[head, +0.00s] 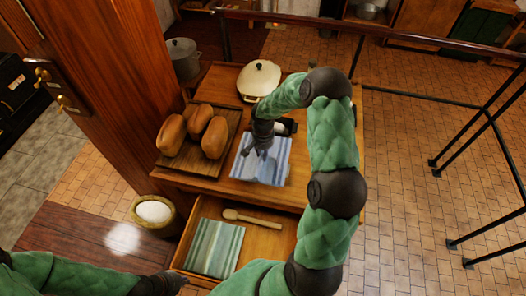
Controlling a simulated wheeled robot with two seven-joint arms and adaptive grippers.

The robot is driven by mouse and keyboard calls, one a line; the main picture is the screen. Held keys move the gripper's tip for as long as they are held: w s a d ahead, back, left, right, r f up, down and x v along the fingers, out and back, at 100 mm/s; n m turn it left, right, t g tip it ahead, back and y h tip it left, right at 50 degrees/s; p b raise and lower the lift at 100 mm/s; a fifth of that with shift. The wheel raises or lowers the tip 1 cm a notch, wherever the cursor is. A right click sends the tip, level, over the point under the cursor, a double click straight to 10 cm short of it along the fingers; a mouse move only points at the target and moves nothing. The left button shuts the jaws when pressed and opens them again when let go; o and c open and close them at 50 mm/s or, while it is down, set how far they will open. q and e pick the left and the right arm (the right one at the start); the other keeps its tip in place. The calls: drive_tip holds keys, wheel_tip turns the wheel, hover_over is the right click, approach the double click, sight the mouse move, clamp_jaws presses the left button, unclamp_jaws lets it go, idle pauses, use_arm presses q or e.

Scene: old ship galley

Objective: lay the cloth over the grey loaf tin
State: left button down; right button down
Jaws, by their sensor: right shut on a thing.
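A blue-and-white striped cloth (270,171) lies on the wooden cabinet top, right of the bread. My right gripper (258,152) reaches down onto the cloth's upper left part and is shut on it. No grey loaf tin shows clearly; the cloth and my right arm hide part of the top, and I cannot tell whether the tin is under the cloth. A small dark and white thing (287,127) shows just behind the cloth, partly hidden. My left gripper (170,283) is low at the left, by the drawer's front corner; its fingers are too unclear to read.
Several loaves lie on a wooden board (190,166). A cream lidded pot (258,80) stands at the back. The open drawer (268,240) holds a green striped cloth (214,248) and a wooden spoon (250,219). A bowl of white powder (154,211) stands left of the drawer.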

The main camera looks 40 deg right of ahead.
wheel_tip(320, 180, down, 2)
drive_tip(key=shift+f+b, duration=0.25)
drive_tip(key=shift+b, duration=0.25)
drive_tip(key=shift+f+b, duration=1.1)
drive_tip(key=shift+f+b, duration=0.55)
drive_tip(key=shift+b, duration=0.6)
drive_tip(key=c, duration=1)
unclamp_jaws()
